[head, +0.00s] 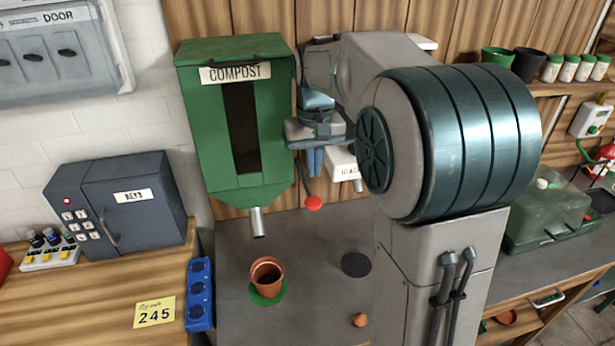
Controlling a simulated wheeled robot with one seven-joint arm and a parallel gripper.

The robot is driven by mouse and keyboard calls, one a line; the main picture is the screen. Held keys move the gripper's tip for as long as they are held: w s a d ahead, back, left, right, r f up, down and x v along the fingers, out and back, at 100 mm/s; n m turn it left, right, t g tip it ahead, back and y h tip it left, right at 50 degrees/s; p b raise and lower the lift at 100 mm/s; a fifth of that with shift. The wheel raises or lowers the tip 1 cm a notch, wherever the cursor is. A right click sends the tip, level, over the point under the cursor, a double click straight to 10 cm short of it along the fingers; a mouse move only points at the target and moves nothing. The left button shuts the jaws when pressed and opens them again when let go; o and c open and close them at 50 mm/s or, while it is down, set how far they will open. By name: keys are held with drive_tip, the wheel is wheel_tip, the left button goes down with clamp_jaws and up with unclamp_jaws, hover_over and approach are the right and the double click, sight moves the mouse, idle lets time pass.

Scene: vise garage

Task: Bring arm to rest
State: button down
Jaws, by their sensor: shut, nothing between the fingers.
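My arm stands large in the middle of the head view and reaches toward the back wall. My gripper (315,160) points down beside the right side of the green compost dispenser (220,120). Its blue fingers are together with nothing between them. A red knob (313,203) on a lever sits just below the fingers, and I see a small gap between them. My arm hides part of the wall and bench behind it.
A terracotta pot (267,272) stands on a green disc under the dispenser's spout. A small orange-brown ball (360,320) and a dark disc (355,264) lie on the bench.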

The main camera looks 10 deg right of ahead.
idle(0.3)
drive_tip(key=s+f+t, duration=0.2)
drive_tip(key=s+f, duration=0.1)
drive_tip(key=s, duration=0.7)
drive_tip(key=s+f+t+b, duration=0.1)
drive_tip(key=s+f, duration=0.1)
drive_tip(key=s, duration=0.9)
drive_tip(key=shift+f+t+b, duration=0.3)
drive_tip(key=shift+f+t, duration=0.1)
